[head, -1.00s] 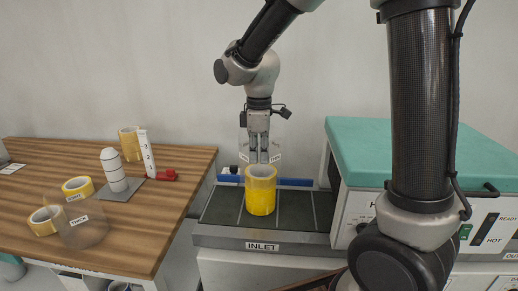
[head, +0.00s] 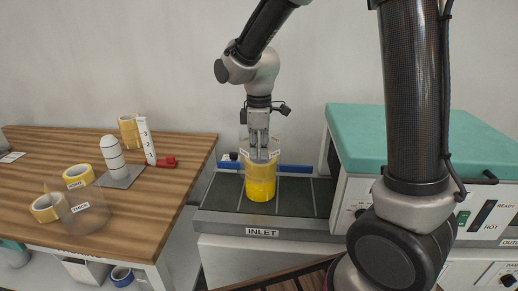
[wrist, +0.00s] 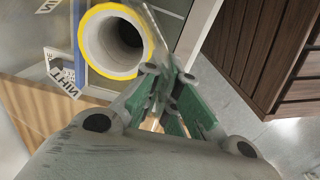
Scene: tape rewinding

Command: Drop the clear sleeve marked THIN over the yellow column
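The yellow column (head: 260,186), a stack of tape rolls, stands upright on the dark inlet belt. The wrist view looks down on its yellow-edged top and hollow grey core (wrist: 92,42). My gripper (head: 258,150) is above the column, fingers down, shut on the wall of the clear sleeve (head: 274,145). The sleeve's THIN label (wrist: 62,77) shows reversed in the wrist view. In the head view the sleeve's lower part overlaps the column's top. Its lower rim is too faint to tell how far down it reaches or whether it touches.
The wooden table (head: 110,230) at left holds another clear sleeve marked THICK (head: 88,215), loose tape rolls (head: 78,176), a white domed post (head: 112,158) and a white scale (head: 147,142). A teal-topped machine (head: 420,140) stands right of the belt (head: 222,205).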

